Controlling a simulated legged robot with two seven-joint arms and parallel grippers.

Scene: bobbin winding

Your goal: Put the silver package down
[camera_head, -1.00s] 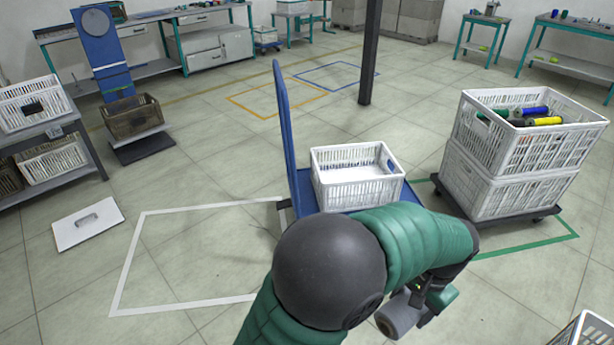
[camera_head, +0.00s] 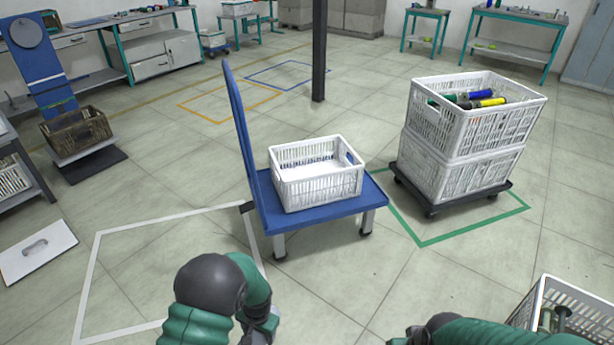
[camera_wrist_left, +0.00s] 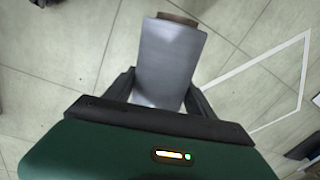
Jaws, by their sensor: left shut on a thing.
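The silver package (camera_wrist_left: 168,62), a smooth silver-grey roll with a brown end, is between the two fingers of my left gripper (camera_wrist_left: 160,88) in the left wrist view. The left gripper is shut on it, with bare floor below. In the head view my left gripper (camera_head: 262,328) is low, near the bottom edge, in front of the blue cart; the package cannot be made out there. My right arm shows at the bottom right, its gripper mostly cut off, so its state cannot be told.
A blue cart (camera_head: 345,207) carries a white crate (camera_head: 318,185) with nothing visible in it. Stacked white crates (camera_head: 465,130) hold coloured bobbins on a dolly. Another white crate (camera_head: 588,312) stands at the bottom right. A white-outlined floor area (camera_head: 140,265) is empty.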

